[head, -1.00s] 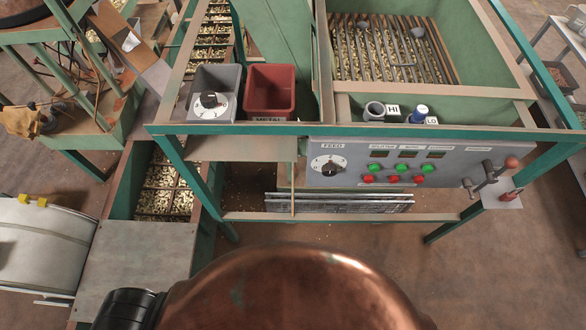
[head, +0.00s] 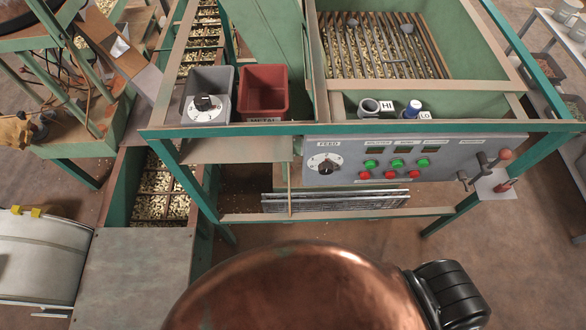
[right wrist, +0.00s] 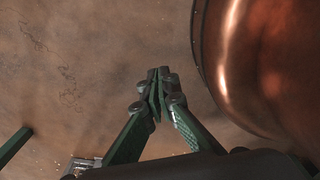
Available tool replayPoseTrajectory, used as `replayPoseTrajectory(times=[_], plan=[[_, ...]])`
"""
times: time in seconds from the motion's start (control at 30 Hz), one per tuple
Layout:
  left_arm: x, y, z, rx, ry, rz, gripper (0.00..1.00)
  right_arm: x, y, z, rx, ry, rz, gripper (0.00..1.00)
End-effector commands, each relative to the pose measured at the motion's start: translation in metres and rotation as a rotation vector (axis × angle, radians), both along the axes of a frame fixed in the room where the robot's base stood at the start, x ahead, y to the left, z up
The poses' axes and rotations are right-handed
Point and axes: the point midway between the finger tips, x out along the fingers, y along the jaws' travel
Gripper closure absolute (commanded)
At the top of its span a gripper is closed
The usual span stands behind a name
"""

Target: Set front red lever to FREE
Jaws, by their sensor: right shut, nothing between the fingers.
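A lever with a red knob (head: 505,155) stands at the right end of the grey control panel (head: 440,171). A second, smaller red handle (head: 505,185) sits below it on a pale plate (head: 494,190). Which of the two is the front red lever is not clear, and no FREE marking is legible. My right gripper (right wrist: 158,76) shows only in the right wrist view, shut and empty above the brown floor, apart from both levers. My left gripper is not in view.
A large copper dome (head: 295,288) covers the bottom of the head view; a copper surface (right wrist: 255,60) lies right of the gripper in the wrist view. The panel has a FEED dial (head: 324,163) and coloured buttons. A grey bin (head: 207,112) and red bin (head: 264,92) stand behind.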

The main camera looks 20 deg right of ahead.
Motion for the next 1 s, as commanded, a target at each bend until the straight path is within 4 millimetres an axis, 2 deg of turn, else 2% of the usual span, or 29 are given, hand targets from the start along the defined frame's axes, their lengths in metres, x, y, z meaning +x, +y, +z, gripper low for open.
replayPoseTrajectory(times=[0.07, 0.17, 0.27, 0.3, 0.37, 0.4, 0.5, 0.6, 0.8, 1.0], plan=[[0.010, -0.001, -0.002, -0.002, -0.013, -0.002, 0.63, 0.020, -0.009, 0.000, -0.007, -0.023, -0.007, 1.00], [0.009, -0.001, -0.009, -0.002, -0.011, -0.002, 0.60, 0.052, -0.014, -0.001, -0.004, -0.055, -0.059, 1.00], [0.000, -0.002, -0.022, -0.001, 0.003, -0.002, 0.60, 0.110, -0.021, 0.004, 0.014, -0.110, -0.164, 1.00], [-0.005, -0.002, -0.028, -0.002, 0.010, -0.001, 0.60, 0.138, -0.023, 0.009, 0.029, -0.135, -0.216, 1.00], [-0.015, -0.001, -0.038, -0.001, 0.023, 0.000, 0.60, 0.183, -0.025, 0.020, 0.061, -0.175, -0.294, 1.00], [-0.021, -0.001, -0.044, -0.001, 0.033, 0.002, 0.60, 0.213, -0.025, 0.031, 0.088, -0.199, -0.347, 1.00], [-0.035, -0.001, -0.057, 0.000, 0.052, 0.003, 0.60, 0.275, -0.018, 0.063, 0.168, -0.247, -0.453, 1.00], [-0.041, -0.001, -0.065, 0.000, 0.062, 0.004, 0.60, 0.317, -0.008, 0.095, 0.239, -0.275, -0.517, 1.00], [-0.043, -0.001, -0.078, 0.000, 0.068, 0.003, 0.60, 0.369, 0.010, 0.148, 0.348, -0.307, -0.579, 1.00], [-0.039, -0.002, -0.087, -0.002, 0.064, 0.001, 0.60, 0.398, 0.029, 0.191, 0.432, -0.320, -0.601, 1.00]])
